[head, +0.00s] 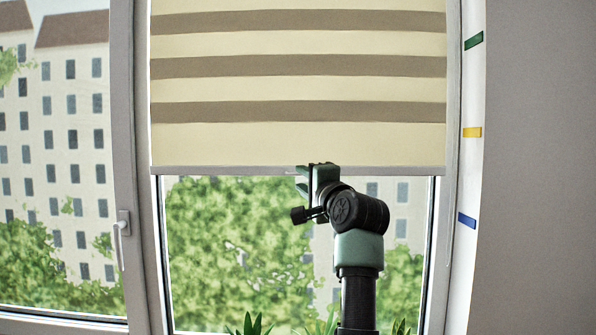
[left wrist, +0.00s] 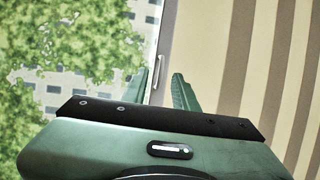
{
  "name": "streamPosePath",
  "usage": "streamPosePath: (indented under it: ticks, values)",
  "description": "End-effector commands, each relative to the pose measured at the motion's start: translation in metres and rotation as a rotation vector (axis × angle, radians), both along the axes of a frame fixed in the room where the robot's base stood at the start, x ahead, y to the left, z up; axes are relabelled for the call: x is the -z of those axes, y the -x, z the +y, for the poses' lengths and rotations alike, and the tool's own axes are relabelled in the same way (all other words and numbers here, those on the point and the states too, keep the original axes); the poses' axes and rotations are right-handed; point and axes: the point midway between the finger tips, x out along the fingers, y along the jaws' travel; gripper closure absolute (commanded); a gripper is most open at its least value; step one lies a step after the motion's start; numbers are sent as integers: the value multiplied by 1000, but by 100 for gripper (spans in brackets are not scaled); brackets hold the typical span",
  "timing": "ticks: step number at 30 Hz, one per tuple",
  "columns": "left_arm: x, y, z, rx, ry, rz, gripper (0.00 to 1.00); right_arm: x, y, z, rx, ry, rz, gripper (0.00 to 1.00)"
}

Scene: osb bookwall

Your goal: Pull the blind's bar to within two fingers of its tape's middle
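The blind (head: 300,141) has cream and brown stripes and hangs over the upper part of the right window. Its grey bar (head: 225,170) runs level along the lower edge. My left gripper (head: 301,180) is at the middle of the bar, its fingers one above the other. In the left wrist view my left gripper (left wrist: 164,91) has its fingers apart, with the blind's edge running toward the gap; contact cannot be told. Green (head: 474,40), yellow (head: 472,132) and blue (head: 467,220) tapes mark the right reveal. The bar appears between yellow and blue in height. My right gripper is not in view.
A window handle (head: 123,224) sits on the frame left of the blind. Plant tips (head: 250,325) show at the bottom, near my arm. Below the bar the window front is otherwise clear.

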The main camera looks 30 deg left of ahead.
Motion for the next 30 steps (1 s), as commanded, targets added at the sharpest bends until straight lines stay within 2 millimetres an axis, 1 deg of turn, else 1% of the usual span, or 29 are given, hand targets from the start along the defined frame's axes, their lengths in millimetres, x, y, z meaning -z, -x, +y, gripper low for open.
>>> streamPosePath:
  ticks: [1,3,7,17,20,21,30]
  values:
    - [-5,-4,8,-4,-1,2,72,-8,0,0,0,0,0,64]
    - [-6,-10,16,-4,-3,2,72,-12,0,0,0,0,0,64]
    - [-6,-17,25,-2,-3,1,72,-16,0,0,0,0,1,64]
    - [-4,-20,29,-1,-3,0,72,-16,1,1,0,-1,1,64]
    - [-4,-20,29,-1,-3,0,96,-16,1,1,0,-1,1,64]
    - [-4,-20,29,-1,-3,0,100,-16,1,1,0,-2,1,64]
    - [-4,-19,28,-2,-3,1,100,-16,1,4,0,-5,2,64]
